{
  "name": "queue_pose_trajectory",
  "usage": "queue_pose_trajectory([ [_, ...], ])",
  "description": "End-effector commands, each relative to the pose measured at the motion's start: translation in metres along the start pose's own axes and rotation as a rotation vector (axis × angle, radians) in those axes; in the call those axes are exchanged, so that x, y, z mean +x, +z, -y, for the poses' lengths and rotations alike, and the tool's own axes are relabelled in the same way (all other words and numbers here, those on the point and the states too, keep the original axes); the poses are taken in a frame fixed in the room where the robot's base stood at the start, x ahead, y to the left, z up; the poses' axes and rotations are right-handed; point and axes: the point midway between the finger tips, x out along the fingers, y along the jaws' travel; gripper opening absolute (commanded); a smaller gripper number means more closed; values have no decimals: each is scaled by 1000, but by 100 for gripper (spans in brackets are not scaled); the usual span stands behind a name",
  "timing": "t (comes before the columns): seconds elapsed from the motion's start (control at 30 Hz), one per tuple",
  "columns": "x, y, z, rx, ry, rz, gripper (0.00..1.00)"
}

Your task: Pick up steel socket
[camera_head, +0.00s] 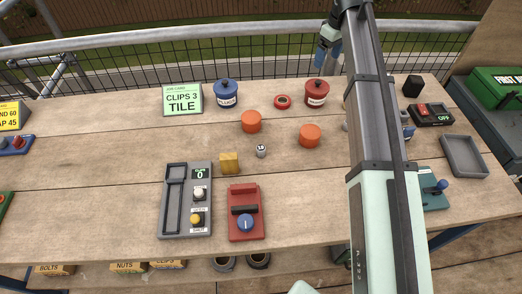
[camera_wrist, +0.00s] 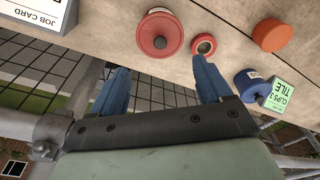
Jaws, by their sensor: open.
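A small grey metallic cylinder (camera_head: 261,150), which looks like the steel socket, stands upright near the middle of the bench in the head view. It has a pale label with markings too small to read surely. My gripper (camera_head: 325,52) is at the back edge of the bench, near the railing, well behind and to the right of the socket. In the wrist view my gripper (camera_wrist: 163,76) has its two blue fingers spread apart with nothing between them. The socket is not visible in the wrist view. Another grey object beside my arm is mostly hidden.
Orange discs (camera_head: 310,135), a red ring (camera_head: 282,102), a yellow block (camera_head: 229,163), a blue pot (camera_head: 228,94) and a red pot (camera_head: 316,93) surround the socket. A grey button panel (camera_head: 172,225) and red device (camera_head: 246,204) lie in front. An empty grey tray (camera_head: 464,157) is right.

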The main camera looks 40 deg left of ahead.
Motion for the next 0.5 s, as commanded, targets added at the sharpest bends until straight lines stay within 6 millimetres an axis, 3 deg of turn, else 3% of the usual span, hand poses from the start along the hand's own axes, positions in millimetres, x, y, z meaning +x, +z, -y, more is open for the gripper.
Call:
queue_pose_trajectory([
  [0.2,0,0,0,0,0,0,58],
  [0.5,0,-4,5,-8,-1,0,58],
])
